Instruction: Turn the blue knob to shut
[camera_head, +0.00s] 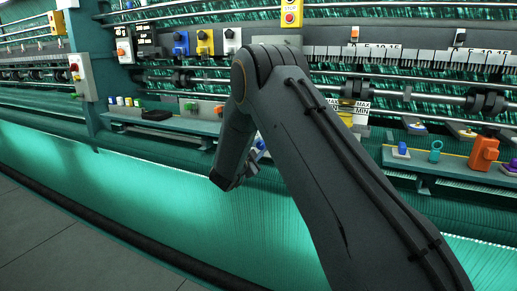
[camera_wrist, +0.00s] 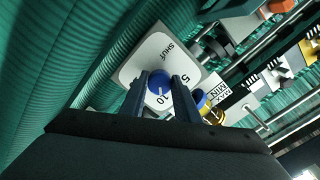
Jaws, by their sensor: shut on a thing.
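The blue knob (camera_wrist: 159,82) sits on a white dial plate (camera_wrist: 136,66) marked SHUT, 5 and 10 in the wrist view. A pale mark on the knob appears to face the 10; SHUT is on the far side of the plate. My gripper (camera_wrist: 161,80) has its two fingers closed on either side of the knob. In the head view my gripper (camera_head: 246,172) is low in front of the machine, and my arm hides much of this area. A bit of blue (camera_head: 260,145) shows beside it, but I cannot tell whether it is the same knob.
Another blue part (camera_wrist: 201,100) and a brass fitting (camera_wrist: 215,114) sit close to the right finger, by a MAX/MIN label (camera_wrist: 221,92). Rails and a shelf with an orange block (camera_head: 484,154) lie to the right. Green netting (camera_head: 130,170) hangs below on the left.

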